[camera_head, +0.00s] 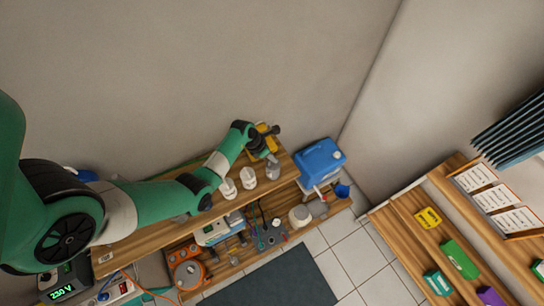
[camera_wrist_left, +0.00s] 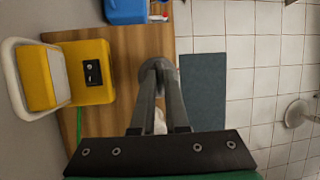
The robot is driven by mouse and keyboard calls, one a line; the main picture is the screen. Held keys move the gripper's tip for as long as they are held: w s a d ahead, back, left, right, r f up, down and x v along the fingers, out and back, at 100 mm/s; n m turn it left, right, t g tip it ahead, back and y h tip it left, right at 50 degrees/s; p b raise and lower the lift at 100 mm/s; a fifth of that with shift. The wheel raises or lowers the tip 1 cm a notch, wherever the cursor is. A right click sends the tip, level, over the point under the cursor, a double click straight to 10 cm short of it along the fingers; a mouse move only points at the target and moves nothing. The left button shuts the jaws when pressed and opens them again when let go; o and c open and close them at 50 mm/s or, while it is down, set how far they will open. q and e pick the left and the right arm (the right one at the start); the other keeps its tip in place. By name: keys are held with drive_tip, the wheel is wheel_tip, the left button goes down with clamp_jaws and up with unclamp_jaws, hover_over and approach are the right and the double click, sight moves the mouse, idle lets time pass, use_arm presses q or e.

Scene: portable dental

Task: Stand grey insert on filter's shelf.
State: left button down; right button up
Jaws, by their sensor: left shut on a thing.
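My left gripper (camera_head: 270,157) reaches over the right part of the upper wooden shelf (camera_head: 285,178). In the left wrist view my left gripper (camera_wrist_left: 160,84) is shut on a small grey round-ended piece (camera_wrist_left: 158,65), which appears to be the grey insert. The fingers hide part of it, and I cannot tell whether it touches the shelf. Two white upright pieces (camera_head: 247,178) stand on this shelf left of the gripper; I cannot tell whether one is the filter. My right gripper is not in view.
A yellow device (camera_wrist_left: 92,72) stands beside the gripper near the wall. A blue container (camera_head: 320,158) stands at the shelf's right end. Several tools and boxes fill the lower shelf (camera_head: 250,262). A dark mat (camera_head: 275,280) lies on the tiled floor.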

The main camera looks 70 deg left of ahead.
use_arm(q)
drive_tip(key=shift+f+b, duration=0.7)
drive_tip(key=shift+f, duration=0.25)
idle(0.6)
drive_tip(key=c, duration=0.8)
unclamp_jaws()
drive_tip(key=shift+c, duration=0.2)
drive_tip(key=shift+s+r+p, duration=0.15)
drive_tip(key=shift+r+p, duration=0.15)
drive_tip(key=shift+r, duration=0.1)
drive_tip(key=p+v, duration=0.2)
drive_tip(key=v, duration=0.8)
drive_tip(key=shift+s+r+p, duration=0.2)
drive_tip(key=shift+r+p, duration=0.15)
